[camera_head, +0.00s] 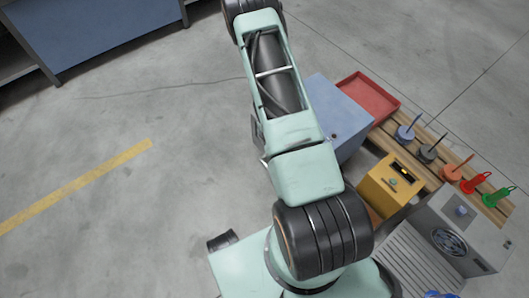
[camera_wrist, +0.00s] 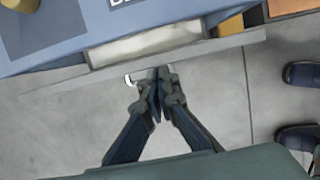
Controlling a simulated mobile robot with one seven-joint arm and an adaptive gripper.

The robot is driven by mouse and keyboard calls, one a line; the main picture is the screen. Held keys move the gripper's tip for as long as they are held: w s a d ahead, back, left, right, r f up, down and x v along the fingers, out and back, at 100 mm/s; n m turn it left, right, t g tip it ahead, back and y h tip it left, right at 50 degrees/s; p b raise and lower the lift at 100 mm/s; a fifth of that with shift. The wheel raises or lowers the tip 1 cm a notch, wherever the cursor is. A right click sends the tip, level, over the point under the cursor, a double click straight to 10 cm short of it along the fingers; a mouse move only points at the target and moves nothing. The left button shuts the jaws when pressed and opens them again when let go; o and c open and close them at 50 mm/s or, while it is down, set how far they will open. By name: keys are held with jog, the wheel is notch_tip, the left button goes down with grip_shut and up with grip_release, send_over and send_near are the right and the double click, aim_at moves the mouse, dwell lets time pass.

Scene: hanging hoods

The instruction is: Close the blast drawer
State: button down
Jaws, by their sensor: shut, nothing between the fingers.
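The drawer (camera_wrist: 145,45) stands partly open in the wrist view, and its pale inside shows between the blue bench and a long grey front panel (camera_wrist: 215,47). The start of a label, cut off at the top edge, sits on the bench above it. My gripper (camera_wrist: 158,76) is shut and empty, with its fingertips at the outer side of the front panel near its middle. I cannot tell whether they touch it. A small white hook-like piece (camera_wrist: 130,80) shows just left of the fingertips. The head view does not show the gripper or clearly show the drawer.
The blue bench (camera_wrist: 60,35) carries a tan round object (camera_wrist: 20,5). Dark shoe-like things (camera_wrist: 302,74) lie on the floor at right. In the head view, a blue bench (camera_head: 95,30) stands upper left, and a wooden rack (camera_head: 430,165) with tools and boxes stands right.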

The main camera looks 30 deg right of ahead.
jog(key=shift+w+d+p, duration=0.2)
jog(key=shift+d, duration=0.65)
jog(key=shift+w+d+p, duration=0.15)
jog(key=shift+d+p, duration=0.05)
jog(key=shift+d, duration=0.6)
